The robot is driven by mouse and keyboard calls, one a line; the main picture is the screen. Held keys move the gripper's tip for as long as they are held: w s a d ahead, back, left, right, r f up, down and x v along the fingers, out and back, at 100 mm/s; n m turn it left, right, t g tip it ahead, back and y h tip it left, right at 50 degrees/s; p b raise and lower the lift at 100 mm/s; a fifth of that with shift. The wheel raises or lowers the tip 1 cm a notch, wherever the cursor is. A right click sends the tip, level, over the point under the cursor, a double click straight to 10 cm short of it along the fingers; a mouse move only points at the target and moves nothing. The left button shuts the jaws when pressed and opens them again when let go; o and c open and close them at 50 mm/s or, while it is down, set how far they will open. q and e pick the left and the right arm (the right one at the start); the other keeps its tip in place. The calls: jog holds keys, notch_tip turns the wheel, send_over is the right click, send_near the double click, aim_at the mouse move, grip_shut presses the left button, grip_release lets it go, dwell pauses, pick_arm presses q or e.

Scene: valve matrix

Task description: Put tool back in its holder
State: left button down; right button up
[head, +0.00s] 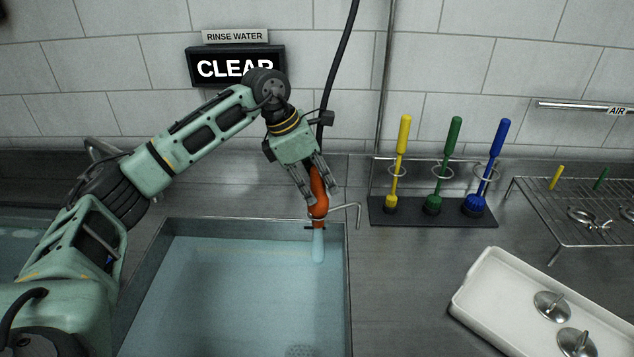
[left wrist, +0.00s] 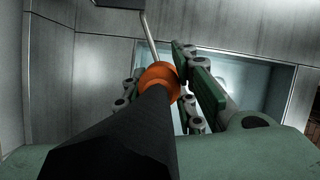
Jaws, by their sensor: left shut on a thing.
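An orange spray tool (head: 318,190) hangs point-down over the right back corner of the sink, with a black hose (head: 340,60) rising from its top. My left gripper (head: 318,192) is shut on the tool; its fingers reach around it. In the left wrist view the orange tool (left wrist: 158,75) and black hose (left wrist: 115,135) show beside my green fingers (left wrist: 190,95). A pale blue tip or stream (head: 318,246) is below the tool; I cannot tell which. A bent metal rod (head: 346,207) stands beside the tool, possibly its holder; contact is unclear. My right gripper is not in view.
The sink (head: 240,300) holds blue water. To the right, a dark rack (head: 410,213) holds yellow, green and blue brushes. A wire rack (head: 585,220) and a white tray (head: 485,285) with metal parts lie further right. A "CLEAR" sign (head: 235,67) is on the tiled wall.

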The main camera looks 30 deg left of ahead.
pick_arm(q)
jog(key=shift+f+b, duration=0.3)
jog(key=shift+f, duration=0.15)
jog(key=c, duration=1.4)
grip_release()
jog(key=shift+o, duration=0.2)
jog(key=v, duration=1.2)
jog(key=shift+f, duration=0.1)
